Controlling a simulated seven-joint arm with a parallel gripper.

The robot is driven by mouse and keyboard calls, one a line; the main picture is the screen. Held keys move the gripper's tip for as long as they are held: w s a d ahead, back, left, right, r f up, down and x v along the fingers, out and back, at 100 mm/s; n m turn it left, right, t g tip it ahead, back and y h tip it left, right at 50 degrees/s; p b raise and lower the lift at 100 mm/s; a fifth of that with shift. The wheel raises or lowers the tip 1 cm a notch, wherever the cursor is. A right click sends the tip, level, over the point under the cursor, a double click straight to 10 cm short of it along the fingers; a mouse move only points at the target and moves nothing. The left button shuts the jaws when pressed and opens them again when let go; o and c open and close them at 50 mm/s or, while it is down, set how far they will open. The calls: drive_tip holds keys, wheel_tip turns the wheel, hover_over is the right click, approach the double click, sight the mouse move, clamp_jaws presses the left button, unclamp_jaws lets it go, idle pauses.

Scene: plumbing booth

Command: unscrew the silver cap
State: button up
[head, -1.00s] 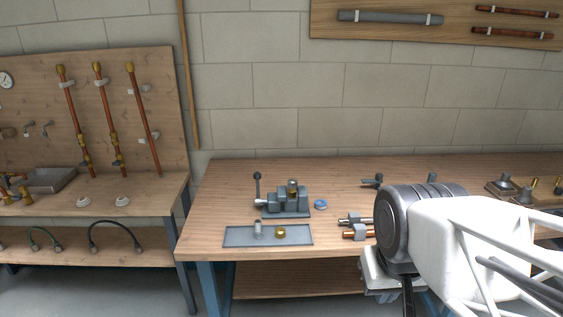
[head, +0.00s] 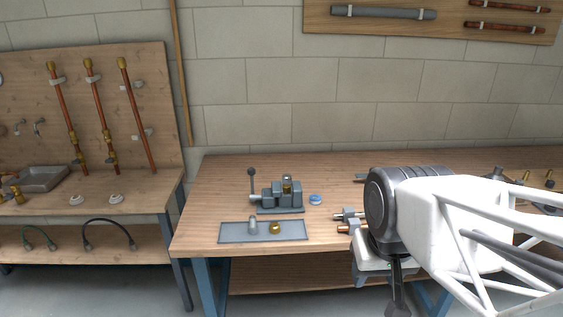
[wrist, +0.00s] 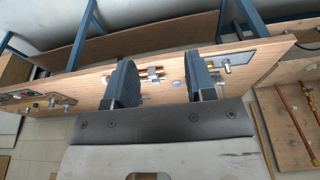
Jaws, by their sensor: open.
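A small silver cylinder (head: 253,224), perhaps the silver cap, stands on a flat grey tray (head: 228,233) on the workbench. A brass piece (head: 275,228) sits to its right on the tray. Behind the tray, a grey vise (head: 279,196) with an upright lever holds a small upright part with a brass-coloured top (head: 287,182); its details are too small to tell. My gripper (wrist: 161,60) is open and empty, its two dark fingers wide apart above the bench. In the head view it is right of the vise and tray, mostly hidden by my arm.
A blue disc (head: 316,199) lies right of the vise; it also shows between my fingers in the wrist view (wrist: 177,83). Silver and copper pipe pieces (head: 346,229) lie beside my arm. A side bench (head: 140,196) stands at left. Bare bench lies left of the vise.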

drive_tip(key=shift+o, duration=1.3)
drive_tip(key=w+a+r+m, duration=0.1)
drive_tip(key=w+r+m, duration=0.2)
drive_tip(key=w, duration=1.4)
drive_tip(key=shift+a+r+g, duration=0.2)
drive_tip(key=shift+r+g, duration=0.2)
drive_tip(key=shift+r, duration=0.4)
drive_tip(key=m+g, duration=0.2)
drive_tip(key=m, duration=0.6)
hover_over(287, 175)
wheel_tip(287, 175, down, 12)
drive_tip(key=shift+a+f, duration=0.1)
drive_tip(key=shift+f, duration=0.15)
drive_tip(key=shift+f, duration=0.1)
drive_tip(key=shift+f, duration=3.85)
